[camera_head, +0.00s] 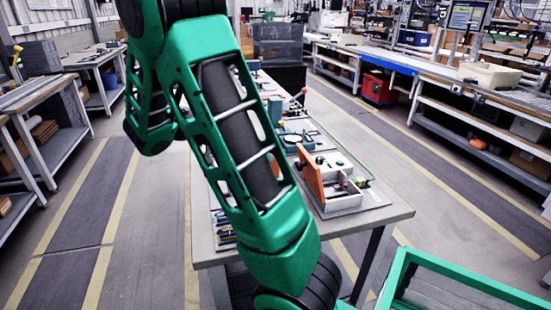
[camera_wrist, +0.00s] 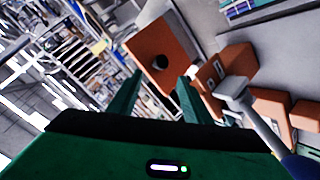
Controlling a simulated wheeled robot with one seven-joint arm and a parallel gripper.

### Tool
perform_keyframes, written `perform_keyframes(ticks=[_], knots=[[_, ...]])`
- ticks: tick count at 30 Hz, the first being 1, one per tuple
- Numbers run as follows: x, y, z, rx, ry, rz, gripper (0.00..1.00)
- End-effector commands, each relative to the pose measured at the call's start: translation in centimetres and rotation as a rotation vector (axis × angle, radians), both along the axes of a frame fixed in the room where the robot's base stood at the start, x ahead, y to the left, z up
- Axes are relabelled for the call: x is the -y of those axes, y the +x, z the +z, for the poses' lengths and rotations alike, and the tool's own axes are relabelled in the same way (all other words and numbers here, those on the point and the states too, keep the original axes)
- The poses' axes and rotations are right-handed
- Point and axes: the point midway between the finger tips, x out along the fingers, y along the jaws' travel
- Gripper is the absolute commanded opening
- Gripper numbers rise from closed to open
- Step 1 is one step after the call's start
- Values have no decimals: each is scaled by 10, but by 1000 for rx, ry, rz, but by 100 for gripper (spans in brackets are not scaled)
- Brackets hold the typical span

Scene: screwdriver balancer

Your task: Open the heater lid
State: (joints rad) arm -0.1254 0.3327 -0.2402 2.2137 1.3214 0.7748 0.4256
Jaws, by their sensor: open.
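In the head view, a light grey box (camera_head: 345,190) stands on the table, with several small parts inside. An orange panel (camera_head: 312,178) stands raised and tilted at its left side; it looks like a lid. In the wrist view, an orange plate with a dark round hole (camera_wrist: 178,62) lies just beyond my fingertips. I cannot tell for sure that it is the same panel. My gripper (camera_wrist: 161,79) is open, with two green fingers apart and nothing clearly held between them. In the head view my green arm hides the gripper.
Orange blocks (camera_wrist: 237,62) and a grey-tipped tool sit at the right of the wrist view, close to my right finger. The grey table (camera_head: 375,216) holds more equipment behind the box. A green frame (camera_head: 455,285) stands at the lower right of the head view.

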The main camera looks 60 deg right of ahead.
Motion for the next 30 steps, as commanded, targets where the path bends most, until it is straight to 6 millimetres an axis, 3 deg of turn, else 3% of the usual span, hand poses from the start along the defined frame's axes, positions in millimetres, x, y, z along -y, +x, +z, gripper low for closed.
perform_keyframes(ticks=[11, 16, 17, 30], knots=[[-4, 3, 3, 1, -1, 0, 42], [-6, 6, -3, -63, 27, 29, 2], [-7, 7, -5, -94, 42, 43, 0], [-33, 27, -58, -953, 457, 343, 0]])
